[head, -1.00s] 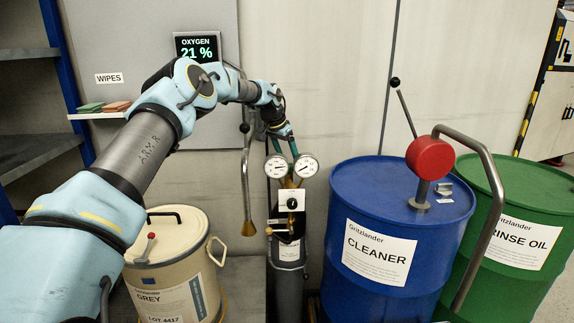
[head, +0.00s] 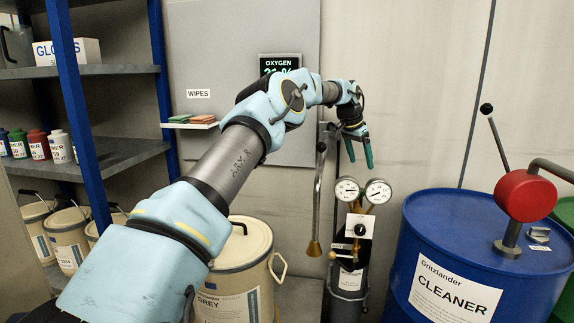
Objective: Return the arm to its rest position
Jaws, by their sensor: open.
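My gripper (head: 360,152) is at the end of my outstretched arm, in the upper middle of the head view. Its two green fingers point down and stand apart, with nothing between them. It hangs in front of the pale wall, above the two round gauges (head: 362,191) of the gas cylinder (head: 347,283).
A blue CLEANER drum (head: 432,225) with a red-headed pump (head: 525,196) stands at the right. A shelf rack (head: 95,152) and several cream pails (head: 68,235) are at the left. A lever with a brass end (head: 314,248) hangs left of the gauges. An oxygen display (head: 280,64) is on the wall.

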